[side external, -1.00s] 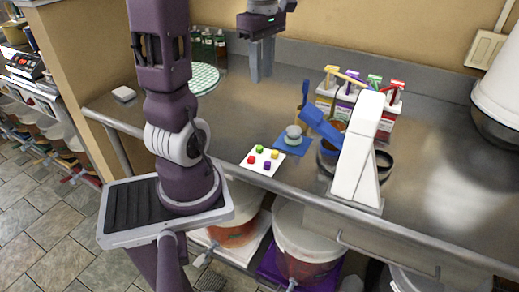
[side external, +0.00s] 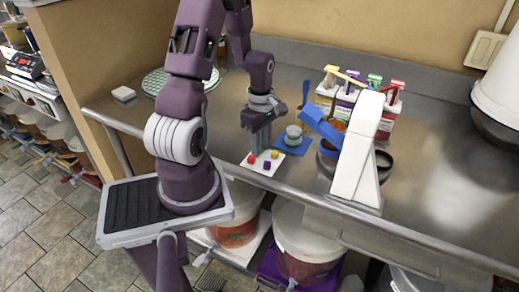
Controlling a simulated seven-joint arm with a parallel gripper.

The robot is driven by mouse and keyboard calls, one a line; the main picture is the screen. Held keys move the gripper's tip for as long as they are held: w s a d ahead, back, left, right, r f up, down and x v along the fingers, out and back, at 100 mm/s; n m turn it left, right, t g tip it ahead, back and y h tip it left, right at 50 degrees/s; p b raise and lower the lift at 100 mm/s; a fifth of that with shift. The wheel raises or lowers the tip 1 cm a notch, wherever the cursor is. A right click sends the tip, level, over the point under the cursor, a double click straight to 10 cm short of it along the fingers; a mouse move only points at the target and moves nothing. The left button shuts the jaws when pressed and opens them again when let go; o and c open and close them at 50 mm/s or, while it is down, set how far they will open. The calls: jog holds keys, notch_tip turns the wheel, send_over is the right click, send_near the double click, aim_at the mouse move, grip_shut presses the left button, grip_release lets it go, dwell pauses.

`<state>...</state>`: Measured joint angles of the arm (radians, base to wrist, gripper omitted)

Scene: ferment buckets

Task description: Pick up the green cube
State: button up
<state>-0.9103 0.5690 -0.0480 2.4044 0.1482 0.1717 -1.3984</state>
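My gripper (side external: 261,150) points down at the far edge of a small white board on the steel counter. Its fingertips are at the spot where the green cube sat earlier. The green cube is hidden now, behind or between the fingers. I cannot tell whether the fingers are apart or closed on it. On the white board (side external: 257,168) a red cube (side external: 251,159), a purple cube (side external: 267,166) and a yellow cube (side external: 275,155) lie close to the fingers.
A blue mat (side external: 297,148) with a pale round stack (side external: 293,135) lies just right of my gripper. A white stand (side external: 357,165) with a blue arm is further right. A rack of colored-lidded boxes (side external: 392,105) stands behind it.

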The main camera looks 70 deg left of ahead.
grip_shut()
